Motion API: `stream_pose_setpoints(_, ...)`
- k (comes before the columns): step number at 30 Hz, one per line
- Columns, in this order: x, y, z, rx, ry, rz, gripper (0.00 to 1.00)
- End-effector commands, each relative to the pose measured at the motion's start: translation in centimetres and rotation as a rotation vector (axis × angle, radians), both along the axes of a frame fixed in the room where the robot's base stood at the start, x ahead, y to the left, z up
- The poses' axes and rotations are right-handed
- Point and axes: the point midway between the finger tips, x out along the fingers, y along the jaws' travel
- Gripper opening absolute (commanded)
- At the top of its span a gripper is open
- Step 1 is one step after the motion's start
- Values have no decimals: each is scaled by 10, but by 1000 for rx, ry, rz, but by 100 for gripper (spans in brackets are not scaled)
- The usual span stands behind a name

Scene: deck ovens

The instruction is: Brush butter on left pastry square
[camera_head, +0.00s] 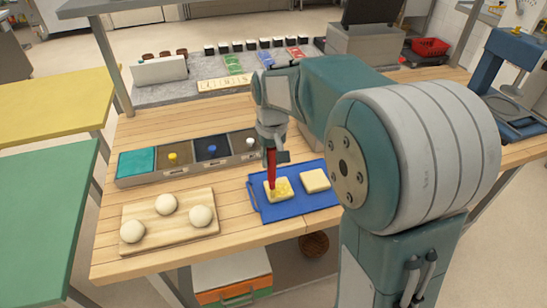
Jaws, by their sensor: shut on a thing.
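The left pastry square (283,191) lies on the blue tray (268,212) and has yellower patches on its top. The right pastry square (315,180) lies beside it on the same tray and looks paler and plain. My gripper (271,152) is above the left square, shut on a red brush (271,170) held upright. The brush's lower end is at the left part of that square. I cannot tell whether the bristles touch it. My arm covers the tray's right end.
A wooden board (184,236) with three dough balls stands at the front left. A row of bins (188,157) with coloured knobs runs behind it. A green table (48,205) and a yellow table (50,105) stand at the left.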

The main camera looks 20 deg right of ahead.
Motion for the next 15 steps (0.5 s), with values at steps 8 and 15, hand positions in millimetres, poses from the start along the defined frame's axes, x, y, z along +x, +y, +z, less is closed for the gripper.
stream_pose_setpoints(8, 11, 1, 0, 1, 4, 0, 0)
stream_pose_setpoints(15, 11, 0, 1, 0, 3, 0, 0)
